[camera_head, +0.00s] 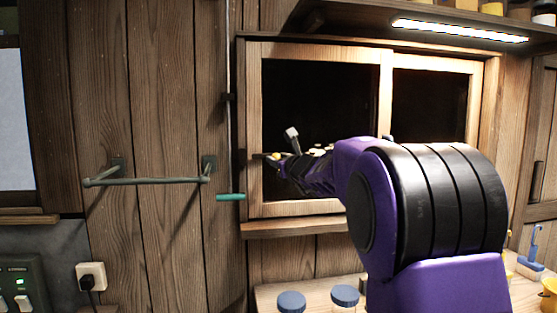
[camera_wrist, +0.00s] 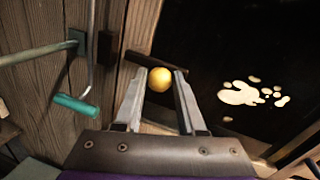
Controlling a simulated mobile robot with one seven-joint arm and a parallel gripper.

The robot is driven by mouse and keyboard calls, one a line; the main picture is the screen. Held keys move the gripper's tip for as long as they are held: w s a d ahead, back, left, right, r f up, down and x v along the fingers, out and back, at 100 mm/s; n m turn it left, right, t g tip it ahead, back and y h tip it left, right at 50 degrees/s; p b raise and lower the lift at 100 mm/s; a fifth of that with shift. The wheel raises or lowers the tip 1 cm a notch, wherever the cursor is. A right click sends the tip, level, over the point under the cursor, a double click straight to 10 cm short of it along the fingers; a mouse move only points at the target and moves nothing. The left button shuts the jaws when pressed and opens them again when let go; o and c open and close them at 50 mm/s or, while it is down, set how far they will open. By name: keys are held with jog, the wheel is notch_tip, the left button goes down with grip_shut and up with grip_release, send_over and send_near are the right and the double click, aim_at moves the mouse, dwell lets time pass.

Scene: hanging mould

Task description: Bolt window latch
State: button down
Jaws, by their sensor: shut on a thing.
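The wood-framed window (camera_head: 319,52) is closed, with dark panes. At its left frame, a yellow latch knob (camera_head: 277,156) shows at the end of my gripper (camera_head: 281,159), which my purple arm reaches out to. In the wrist view the round yellow knob (camera_wrist: 161,79) sits between the two fingertips of my gripper (camera_wrist: 160,78), which is shut on it. A dark bar (camera_wrist: 150,61) lies just beyond the knob. A dark block (camera_wrist: 112,46) is fixed further left on the wood. The exact position of the bolt is hard to tell.
A rod with a teal handle (camera_head: 231,196) hangs left of the window. A rail (camera_head: 145,181) is mounted on the plank wall further left. Pale patches (camera_wrist: 240,93) mark the dark pane. Blue-lidded jars (camera_head: 291,301) stand below the window. A lit shelf (camera_head: 400,14) is above.

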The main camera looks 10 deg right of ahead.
aim_at(258, 156)
jog(key=a+b, duration=0.3)
jog(key=shift+a+f, duration=0.1)
jog(key=shift+a, duration=0.4)
jog(key=c, duration=0.5)
grip_release()
jog(key=shift+a, duration=0.15)
